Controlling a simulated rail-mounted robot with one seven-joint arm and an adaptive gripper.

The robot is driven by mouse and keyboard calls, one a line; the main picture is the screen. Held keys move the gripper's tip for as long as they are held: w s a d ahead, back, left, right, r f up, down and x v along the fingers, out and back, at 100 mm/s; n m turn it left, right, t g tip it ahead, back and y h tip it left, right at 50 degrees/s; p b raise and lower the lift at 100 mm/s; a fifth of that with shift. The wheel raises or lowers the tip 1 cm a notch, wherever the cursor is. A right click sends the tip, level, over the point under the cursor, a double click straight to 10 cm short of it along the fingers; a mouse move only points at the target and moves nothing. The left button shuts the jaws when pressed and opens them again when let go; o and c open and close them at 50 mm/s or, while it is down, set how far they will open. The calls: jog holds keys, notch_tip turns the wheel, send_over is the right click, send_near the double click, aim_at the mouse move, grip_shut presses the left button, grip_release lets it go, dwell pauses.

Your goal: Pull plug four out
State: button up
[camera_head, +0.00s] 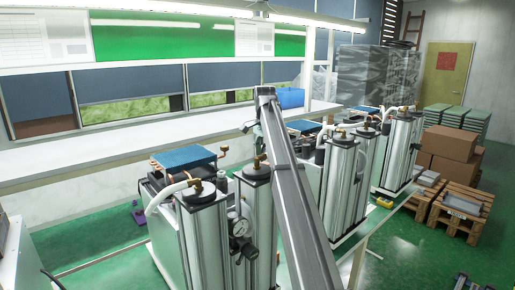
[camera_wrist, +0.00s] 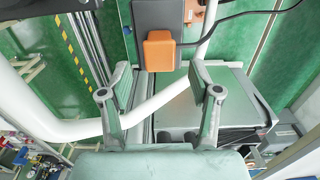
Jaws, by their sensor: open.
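In the wrist view an orange plug-like block (camera_wrist: 158,51) sits on a dark grey box (camera_wrist: 160,14). A black cable runs from near it to the upper right. No number shows on it, so I cannot tell whether it is plug four. My gripper (camera_wrist: 160,75) is open, with its two fingertips apart on either side of and just short of the orange block in the picture. I see nothing held between the fingers. Any contact is not clear. In the head view I cannot make out the gripper or the orange block.
A thick white hose (camera_wrist: 152,103) crosses the wrist view between and beyond the fingers. In the head view, metal columns (camera_head: 207,235) with brass fittings, hoses and a gauge (camera_head: 240,227) stand in a row. A white bench (camera_head: 70,155) runs behind them. Pallets with boxes (camera_head: 450,145) stand at right.

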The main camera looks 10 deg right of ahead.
aim_at(264, 163)
jog(key=shift+f+p, duration=1.4)
jog(key=shift+f, duration=2)
grip_shut()
